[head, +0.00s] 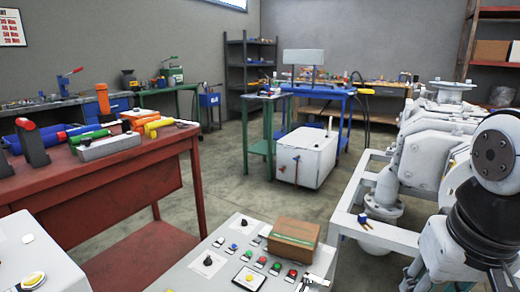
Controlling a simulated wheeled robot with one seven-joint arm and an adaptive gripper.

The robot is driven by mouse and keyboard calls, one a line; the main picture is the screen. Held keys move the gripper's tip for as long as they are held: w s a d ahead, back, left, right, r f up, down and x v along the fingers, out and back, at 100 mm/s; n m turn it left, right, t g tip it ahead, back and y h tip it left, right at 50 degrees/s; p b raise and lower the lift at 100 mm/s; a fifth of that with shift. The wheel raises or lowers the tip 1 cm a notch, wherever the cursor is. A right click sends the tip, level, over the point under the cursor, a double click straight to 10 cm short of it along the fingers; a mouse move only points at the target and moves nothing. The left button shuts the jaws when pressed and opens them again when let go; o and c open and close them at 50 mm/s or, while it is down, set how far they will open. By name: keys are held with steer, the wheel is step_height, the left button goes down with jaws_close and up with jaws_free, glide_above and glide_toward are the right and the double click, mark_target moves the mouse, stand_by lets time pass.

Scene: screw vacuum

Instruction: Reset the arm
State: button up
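The white and black arm (495,155) at the right edge of the head view appears to be mine. It is folded up close to the camera, with a round black joint cap facing me. Its lower part runs out of the bottom right corner.
A control panel (210,265) with several buttons and a cardboard box (293,238) stands in front. A red workbench (120,178) with tools is at left. A white cabinet (305,158) and a blue-framed table (345,95) stand further back. Open floor (235,190) lies between.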

steer(key=s+a+n+g+y+p, duration=0.1)
steer(key=s+a+n+g, duration=0.3)
steer(key=s, duration=0.9)
step_height(320, 180, up, 33)
steer(key=m+t+p, duration=0.2)
steer(key=t+p, duration=0.3)
steer(key=p, duration=2.6)
steer(key=shift+w, duration=0.2)
